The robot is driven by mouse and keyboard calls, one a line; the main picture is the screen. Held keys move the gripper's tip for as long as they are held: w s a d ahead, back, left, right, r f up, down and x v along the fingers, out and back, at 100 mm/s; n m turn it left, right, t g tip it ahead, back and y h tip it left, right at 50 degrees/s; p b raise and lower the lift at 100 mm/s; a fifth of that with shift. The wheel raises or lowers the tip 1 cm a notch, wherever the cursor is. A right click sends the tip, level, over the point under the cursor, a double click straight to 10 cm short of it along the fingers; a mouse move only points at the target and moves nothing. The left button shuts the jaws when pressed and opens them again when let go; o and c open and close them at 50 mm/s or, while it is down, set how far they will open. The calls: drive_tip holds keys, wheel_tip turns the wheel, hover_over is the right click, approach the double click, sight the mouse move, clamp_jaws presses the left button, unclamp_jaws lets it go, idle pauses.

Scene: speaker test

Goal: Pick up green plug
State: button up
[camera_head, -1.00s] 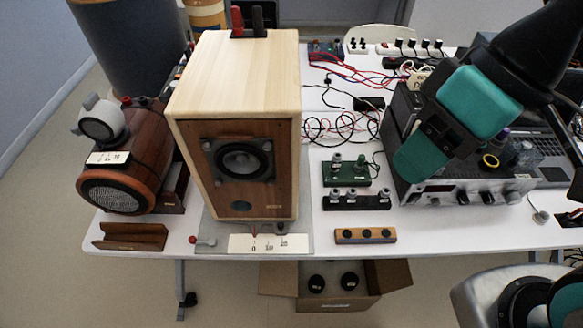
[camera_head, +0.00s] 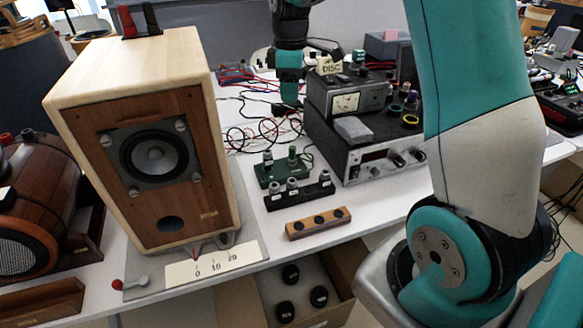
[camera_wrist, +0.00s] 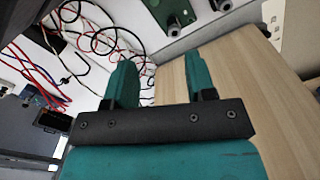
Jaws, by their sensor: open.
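A green block (camera_head: 283,172) sits on the white table right of the wooden speaker. Small plugs stand upright on it; the right one (camera_head: 292,155) looks green, the left one (camera_head: 268,159) greyer. The block also shows at the top of the wrist view (camera_wrist: 168,9), partly cut off, with plugs on it. My gripper (camera_head: 289,95) points down and appears above the block in the head view. In the wrist view its two teal fingers (camera_wrist: 160,78) are apart with nothing between them. They appear over the edge of the wooden speaker top (camera_wrist: 240,95).
The tall wooden speaker (camera_head: 152,150) stands close on the left. A black block with grey plugs (camera_head: 298,190) and a wooden strip (camera_head: 318,223) lie in front. Electronics boxes (camera_head: 375,140) stand to the right. Loose cables (camera_head: 255,135) lie behind.

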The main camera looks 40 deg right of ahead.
sight(292, 147)
drive_tip(key=f, duration=1.2)
drive_tip(key=d+f, duration=0.1)
drive_tip(key=f, duration=0.4)
drive_tip(key=shift+w+f+p, duration=0.1)
drive_tip(key=shift+f+p, duration=0.3)
clamp_jaws()
